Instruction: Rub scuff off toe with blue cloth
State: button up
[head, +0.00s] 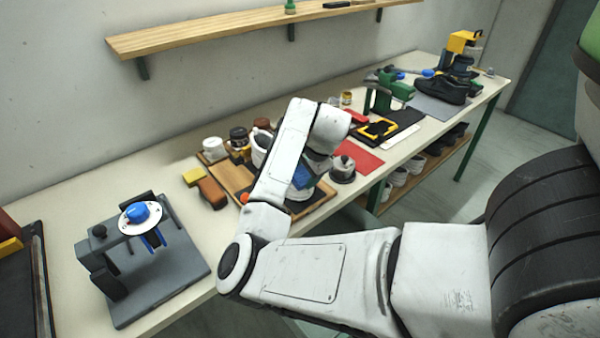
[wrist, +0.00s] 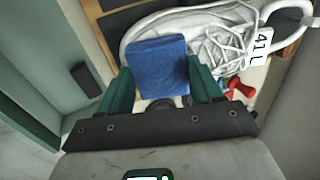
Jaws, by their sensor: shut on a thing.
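A white lace-up shoe (wrist: 215,35) with a "41 L" tag lies across the upper part of the wrist view, its rounded toe at the left. My gripper (wrist: 162,80) has green fingers and is shut on a folded blue cloth (wrist: 158,62). The cloth overlaps the near side of the toe area; I cannot tell whether it presses on it. No scuff shows; the cloth covers part of the toe. In the head view, my arm hides most of the shoe and gripper, and a bit of the cloth (head: 302,176) shows beside my wrist.
A wooden board (head: 228,173) bears jars beside the shoe. A brown brush (head: 212,193) and yellow block (head: 193,177) lie left of it. A grey clamp stand (head: 140,270) stands at the front left. A lidded pot (head: 343,170) stands right of my wrist, near a red mat (head: 362,158).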

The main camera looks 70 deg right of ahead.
jog(key=shift+s+d+f+p, duration=0.1)
jog(key=shift+s+d+p, duration=0.25)
jog(key=shift+d, duration=0.35)
jog(key=shift+s+d+f+p, duration=0.1)
jog(key=shift+s+d+p, duration=0.1)
jog(key=shift+s+d, duration=0.35)
jog(key=shift+d+r, duration=0.1)
jog(key=shift+r, duration=0.05)
jog(key=shift+p, duration=0.35)
jog(key=shift+w+a+r+p, duration=0.1)
jog(key=shift+w+a+p, duration=0.1)
jog(key=shift+w+a, duration=0.35)
jog(key=shift+w+a+p, duration=0.2)
jog(key=shift+w+a, duration=0.15)
jog(key=shift+a, duration=0.4)
jog(key=shift+w+a, duration=0.45)
jog(key=shift+a, duration=0.25)
jog(key=shift+w+a, duration=0.4)
jog(key=shift+a, duration=0.3)
jog(key=p+v, duration=0.3)
jog(key=shift+w, duration=0.1)
jog(key=shift+v, duration=1.45)
